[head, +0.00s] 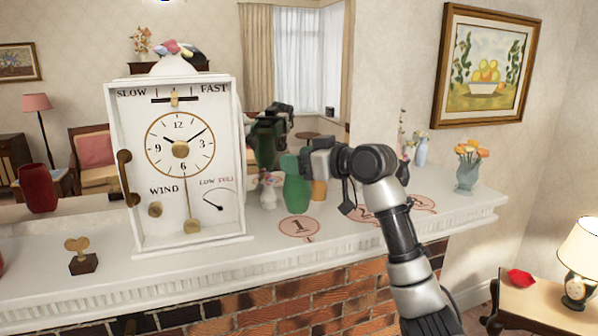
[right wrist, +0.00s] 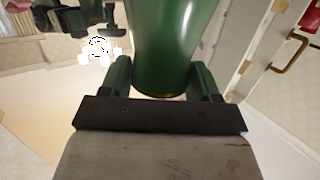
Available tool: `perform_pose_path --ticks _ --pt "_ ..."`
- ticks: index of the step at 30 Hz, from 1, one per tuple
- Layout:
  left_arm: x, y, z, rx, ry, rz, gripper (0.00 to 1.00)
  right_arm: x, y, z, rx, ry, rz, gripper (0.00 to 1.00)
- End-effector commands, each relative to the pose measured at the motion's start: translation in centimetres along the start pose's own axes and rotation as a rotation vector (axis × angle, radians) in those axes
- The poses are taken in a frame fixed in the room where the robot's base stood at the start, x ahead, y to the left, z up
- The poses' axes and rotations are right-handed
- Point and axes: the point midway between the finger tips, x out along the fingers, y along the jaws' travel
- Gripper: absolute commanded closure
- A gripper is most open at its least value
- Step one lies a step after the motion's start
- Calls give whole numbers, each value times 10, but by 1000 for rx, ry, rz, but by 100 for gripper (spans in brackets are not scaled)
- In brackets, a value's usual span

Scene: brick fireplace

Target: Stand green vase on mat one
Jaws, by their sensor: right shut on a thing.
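A green vase (head: 297,192) is upright just in front of the tip of my right gripper (head: 303,160). The right gripper is shut on it; in the right wrist view the vase (right wrist: 172,45) sits between the two fingers (right wrist: 162,82). In the head view its base appears just above the far edge of mat one (head: 299,227), a round pinkish mat marked 1 on the white mantel. I cannot tell whether the base touches the mantel or hangs over it. My left gripper is not in view.
A white clock (head: 180,165) stands left of the vase on the mantel (head: 270,250). A small white vase (head: 269,192) and an orange vase (head: 319,189) are close beside it. More numbered mats (head: 421,203) lie to the right. A mirror is behind.

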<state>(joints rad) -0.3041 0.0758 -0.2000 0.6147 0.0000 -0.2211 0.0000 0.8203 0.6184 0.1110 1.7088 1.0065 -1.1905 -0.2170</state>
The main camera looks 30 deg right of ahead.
Motion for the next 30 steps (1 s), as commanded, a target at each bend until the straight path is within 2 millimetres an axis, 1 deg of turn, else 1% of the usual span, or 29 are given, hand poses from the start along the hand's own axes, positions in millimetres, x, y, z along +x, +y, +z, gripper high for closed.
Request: perform_pose_path --ticks 1,3,5,10,15,20,21,25,26,30 --pt "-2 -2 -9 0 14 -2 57 2 0 2 1 1 0 82" --pt "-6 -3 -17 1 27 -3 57 4 0 9 1 -1 -1 82" --pt "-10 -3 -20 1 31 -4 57 4 -1 18 3 -3 -1 82" --pt "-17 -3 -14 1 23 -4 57 7 0 37 2 -1 -1 82" --pt "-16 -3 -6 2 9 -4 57 7 0 40 0 3 0 82" --pt "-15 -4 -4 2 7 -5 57 7 0 42 -1 2 0 82" --pt "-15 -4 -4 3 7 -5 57 8 0 42 0 0 0 35" --pt "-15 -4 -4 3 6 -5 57 8 0 42 0 0 0 15" --pt "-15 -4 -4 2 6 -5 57 8 0 42 0 0 0 13" --pt "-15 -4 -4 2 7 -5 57 8 0 42 0 0 0 13"
